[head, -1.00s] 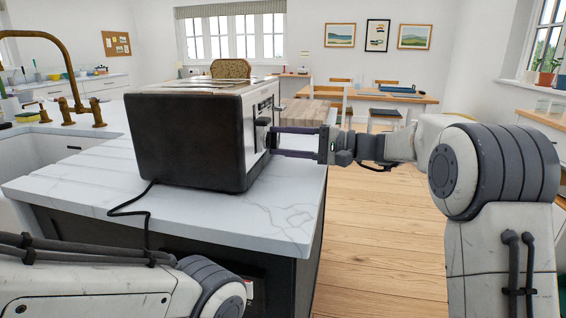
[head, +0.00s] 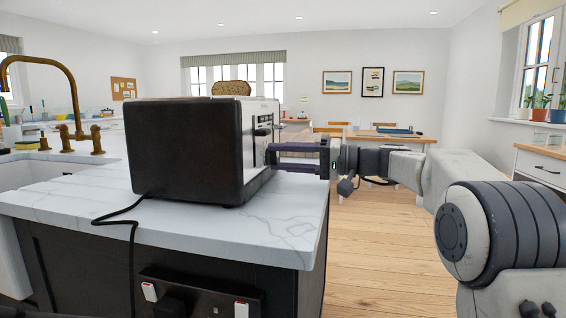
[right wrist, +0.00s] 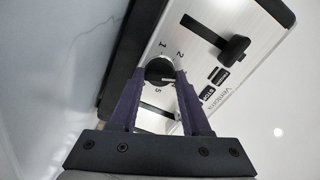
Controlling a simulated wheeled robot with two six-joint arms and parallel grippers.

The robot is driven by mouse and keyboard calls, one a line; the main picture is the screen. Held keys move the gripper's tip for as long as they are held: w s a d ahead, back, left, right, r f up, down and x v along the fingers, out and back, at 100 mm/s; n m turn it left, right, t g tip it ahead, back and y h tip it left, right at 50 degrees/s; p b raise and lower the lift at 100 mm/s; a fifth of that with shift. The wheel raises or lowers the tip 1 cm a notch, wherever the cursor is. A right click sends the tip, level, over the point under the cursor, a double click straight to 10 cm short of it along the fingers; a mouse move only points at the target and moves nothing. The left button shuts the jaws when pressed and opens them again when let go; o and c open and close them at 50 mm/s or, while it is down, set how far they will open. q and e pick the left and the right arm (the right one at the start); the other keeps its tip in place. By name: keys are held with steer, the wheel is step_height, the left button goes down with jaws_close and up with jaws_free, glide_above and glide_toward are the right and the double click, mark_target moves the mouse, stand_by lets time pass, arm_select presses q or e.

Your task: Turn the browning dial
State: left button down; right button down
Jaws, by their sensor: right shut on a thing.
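The toaster (head: 190,150) stands on the marble counter, its dark side towards me and its silver control face to the right. A slice of bread (head: 231,88) shows at its top. In the right wrist view the browning dial (right wrist: 159,71) is a round dark knob with a pale pointer mark and numbers around it. My right gripper (head: 270,155) reaches in from the right and is shut on the dial; its purple fingers (right wrist: 158,82) sit on either side of the knob. The dial itself is mostly hidden in the head view. My left gripper is out of view.
A black lever (right wrist: 235,50) and small buttons (right wrist: 219,76) lie close to the dial. The power cord (head: 120,218) hangs over the counter's front edge to a socket panel (head: 200,292). A brass tap (head: 72,100) stands at left. The floor (head: 375,235) right of the counter is clear.

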steer(key=shift+c, duration=1.8)
jaws_free()
steer(key=shift+d, duration=0.1)
steer(key=p+v, duration=0.1)
steer(key=v, duration=0.9)
steer(key=shift+d+p, duration=0.15)
steer(key=shift+p, duration=0.25)
steer(key=shift+s, duration=0.1)
